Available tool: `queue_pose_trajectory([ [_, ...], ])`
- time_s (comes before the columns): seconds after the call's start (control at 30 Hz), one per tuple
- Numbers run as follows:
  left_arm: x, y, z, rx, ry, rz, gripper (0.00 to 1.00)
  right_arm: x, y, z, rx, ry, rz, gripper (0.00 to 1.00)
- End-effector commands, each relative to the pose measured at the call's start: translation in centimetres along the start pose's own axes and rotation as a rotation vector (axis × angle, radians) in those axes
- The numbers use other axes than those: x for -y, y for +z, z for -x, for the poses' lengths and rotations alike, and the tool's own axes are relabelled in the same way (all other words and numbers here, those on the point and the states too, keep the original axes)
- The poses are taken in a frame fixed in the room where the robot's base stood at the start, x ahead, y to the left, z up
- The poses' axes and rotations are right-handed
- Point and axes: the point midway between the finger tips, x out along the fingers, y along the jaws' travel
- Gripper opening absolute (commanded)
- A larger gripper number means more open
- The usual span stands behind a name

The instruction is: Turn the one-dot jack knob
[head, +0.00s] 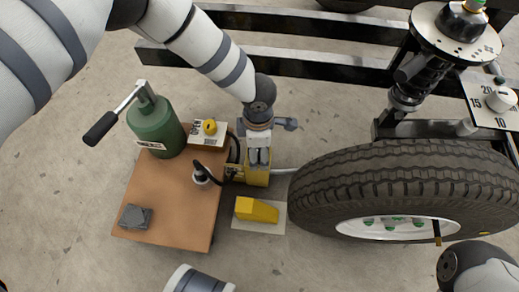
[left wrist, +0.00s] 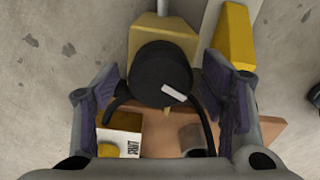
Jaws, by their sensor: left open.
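A black round knob (left wrist: 160,72) with a white bar mark stands on a yellow jack body (left wrist: 163,35) in the left wrist view. I can make out no dots on it. The jack body (head: 257,178) is on the floor left of the tyre in the head view, its knob hidden by my gripper. My left gripper (left wrist: 160,92) is open, its fingers on either side of the knob with gaps. In the head view my left gripper (head: 258,155) points down over the jack. My right gripper is not in view.
A brown board (head: 170,205) holds a green cylinder with a lever (head: 155,125), a yellow knob on a labelled plate (head: 210,128) and a grey block (head: 135,217). A yellow wedge (head: 256,210) lies in front of the jack. The tyre (head: 400,180) is close right.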

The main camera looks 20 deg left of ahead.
Motion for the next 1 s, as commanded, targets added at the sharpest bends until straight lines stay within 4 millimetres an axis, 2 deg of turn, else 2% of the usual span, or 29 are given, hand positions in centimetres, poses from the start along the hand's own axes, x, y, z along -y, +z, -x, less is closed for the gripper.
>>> queue_pose_trajectory([
  [0.3,0.01,0.00,-0.45,0.000,0.001,0.000,0.66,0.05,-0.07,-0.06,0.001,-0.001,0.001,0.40],
  [0.5,0.00,0.00,-0.43,0.000,0.001,0.000,0.20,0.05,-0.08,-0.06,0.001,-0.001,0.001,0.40],
  [0.53,0.00,0.00,-0.43,0.000,0.001,0.000,0.18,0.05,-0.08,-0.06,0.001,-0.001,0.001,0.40],
  [0.77,-0.01,0.00,-0.45,0.000,0.000,-0.012,0.18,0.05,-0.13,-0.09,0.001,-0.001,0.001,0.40],
  [1.0,0.03,-0.01,-0.52,0.000,-0.001,-0.118,0.18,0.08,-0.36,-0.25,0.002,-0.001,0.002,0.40],
])
